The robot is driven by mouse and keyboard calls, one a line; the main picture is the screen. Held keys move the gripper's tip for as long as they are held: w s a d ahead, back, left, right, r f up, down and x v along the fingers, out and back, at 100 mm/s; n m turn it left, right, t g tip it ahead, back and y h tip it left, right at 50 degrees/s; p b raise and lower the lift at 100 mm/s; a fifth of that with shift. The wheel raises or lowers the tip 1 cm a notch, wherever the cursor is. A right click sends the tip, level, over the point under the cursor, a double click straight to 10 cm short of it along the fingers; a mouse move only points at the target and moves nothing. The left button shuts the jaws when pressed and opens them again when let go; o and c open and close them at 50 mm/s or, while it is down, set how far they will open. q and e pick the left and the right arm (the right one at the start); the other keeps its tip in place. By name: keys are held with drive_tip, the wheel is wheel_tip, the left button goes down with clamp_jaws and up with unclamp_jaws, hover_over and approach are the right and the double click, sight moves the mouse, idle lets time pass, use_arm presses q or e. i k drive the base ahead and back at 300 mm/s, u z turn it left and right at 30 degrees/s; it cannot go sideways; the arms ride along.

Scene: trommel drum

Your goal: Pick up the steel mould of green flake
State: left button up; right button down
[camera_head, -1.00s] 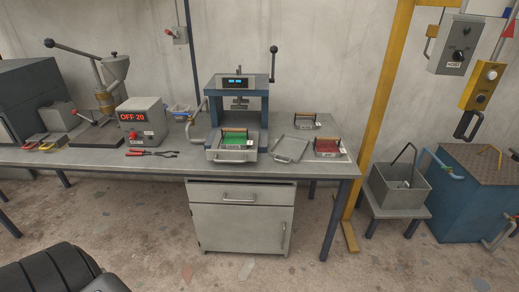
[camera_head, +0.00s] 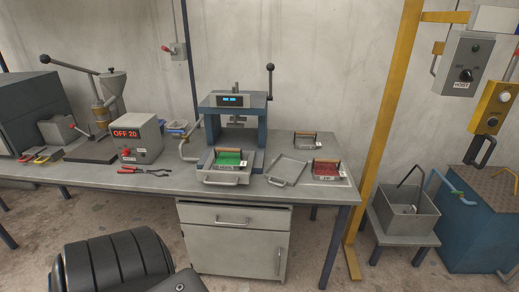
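The steel mould of green flake (camera_head: 229,159) sits on the pull-out tray (camera_head: 221,180) at the front of the blue press (camera_head: 234,104). Bright green fill shows inside the mould, with an orange-brown bar along its back and a small white label at its right. Neither of my grippers is in view. A black ribbed part of my own body shows at the bottom left, well short of the mould.
A mould of red flake (camera_head: 325,170), an empty grey tray (camera_head: 287,169) and another mould (camera_head: 306,141) lie on the bench right of the press. Red-handled tongs (camera_head: 144,171) and a control box reading "OFF 20" (camera_head: 138,139) are left. A cabinet (camera_head: 235,236) stands beneath.

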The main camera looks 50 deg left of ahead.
sight(227, 158)
drive_tip(key=z, duration=0.1)
drive_tip(key=i, duration=0.8)
drive_tip(key=u, duration=0.95)
drive_tip(key=i, duration=0.55)
drive_tip(key=u, duration=0.6)
